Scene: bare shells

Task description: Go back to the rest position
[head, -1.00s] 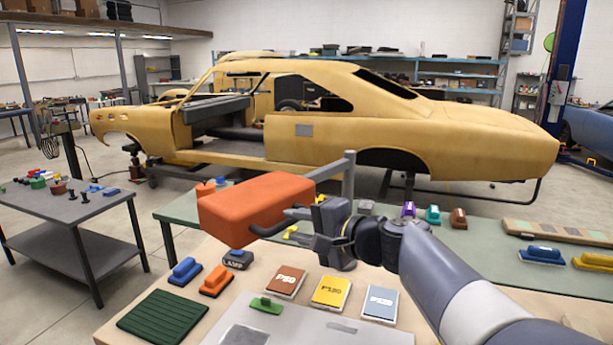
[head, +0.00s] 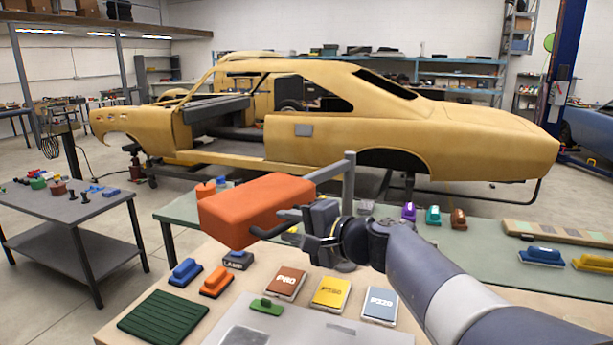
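My gripper (head: 304,224) is in the middle of the view, above the bench, with its arm reaching in from the lower right. Its dark fingers are beside a bent black handle (head: 270,232) on an orange-red box-shaped head (head: 250,208). The head appears to hang from a grey metal post with a side arm (head: 349,175). Fingers and handle overlap in the picture, so I cannot tell whether they touch or whether the fingers are closed.
On the bench below are sanding blocks in blue (head: 185,272) and orange (head: 216,282), several labelled pads (head: 331,292), a dark green ribbed mat (head: 163,317) and a grey plate (head: 260,330). A green table (head: 450,250) and yellow car body (head: 350,120) stand behind.

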